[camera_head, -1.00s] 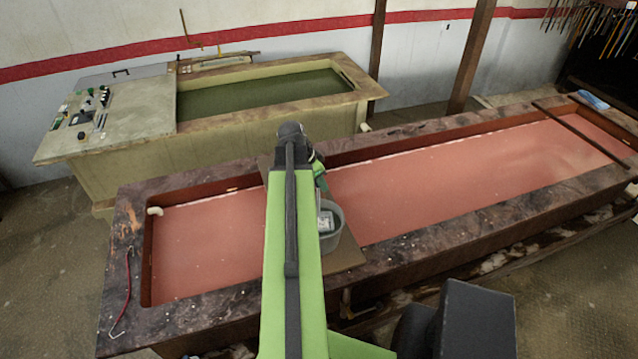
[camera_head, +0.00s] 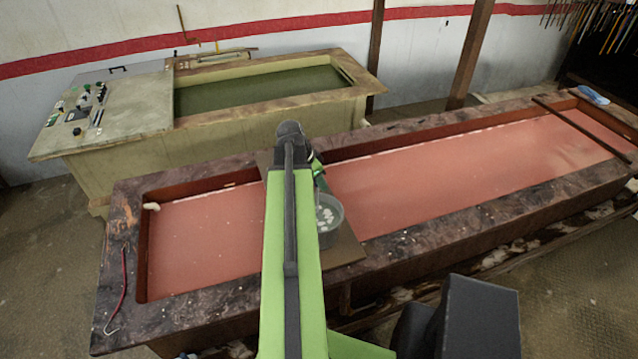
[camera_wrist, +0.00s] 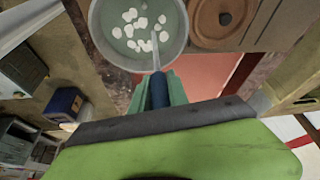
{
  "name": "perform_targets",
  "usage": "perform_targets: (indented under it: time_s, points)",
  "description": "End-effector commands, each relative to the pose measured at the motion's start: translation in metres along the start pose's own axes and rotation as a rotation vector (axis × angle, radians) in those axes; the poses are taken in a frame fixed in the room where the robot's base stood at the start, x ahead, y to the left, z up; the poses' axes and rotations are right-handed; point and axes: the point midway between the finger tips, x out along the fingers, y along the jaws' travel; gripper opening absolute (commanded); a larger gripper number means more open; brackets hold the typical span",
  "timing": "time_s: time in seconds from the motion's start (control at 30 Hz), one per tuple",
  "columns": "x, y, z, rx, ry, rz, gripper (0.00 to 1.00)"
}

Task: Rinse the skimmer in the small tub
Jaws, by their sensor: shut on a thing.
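My gripper (camera_wrist: 159,86) is shut on the dark blue handle of the skimmer (camera_wrist: 159,97). The skimmer's thin pale shaft runs from the jaws over the rim into the small tub. Its head cannot be made out. The small grey tub (camera_wrist: 97,44) holds greenish water with several white flakes in it. In the head view the tub (camera_head: 337,234) stands on a brown board across the red vat, just right of my arm. My gripper (camera_head: 318,172) shows there only in part, behind my arm at the tub's far side.
The long vat of red liquid has a broad dark rim (camera_head: 470,212). A rod (camera_head: 582,122) lies across its right end. Behind stands a pale vat with green liquid (camera_head: 265,88). A round brown object (camera_wrist: 215,38) sits beside the tub in the wrist view. A red-handled hook (camera_head: 122,285) lies at left.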

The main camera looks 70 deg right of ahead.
Motion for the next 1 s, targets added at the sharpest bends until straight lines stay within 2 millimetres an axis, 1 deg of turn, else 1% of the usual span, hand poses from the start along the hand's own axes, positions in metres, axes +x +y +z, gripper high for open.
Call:
perform_targets:
  time_s: [0.03,0.23,0.6,0.83,1.0]
  points:
    - [-0.004,0.0,-0.001,0.0,0.0,0.0,0.0]
    - [0.0,0.0,0.0,-0.001,0.0,0.0,0.0]
    - [0.018,0.0,0.008,-0.001,0.0,0.0,0.0]
    - [0.016,0.0,0.007,-0.001,0.0,0.0,0.0]
    - [0.007,0.0,0.003,-0.001,0.0,0.0,0.0]
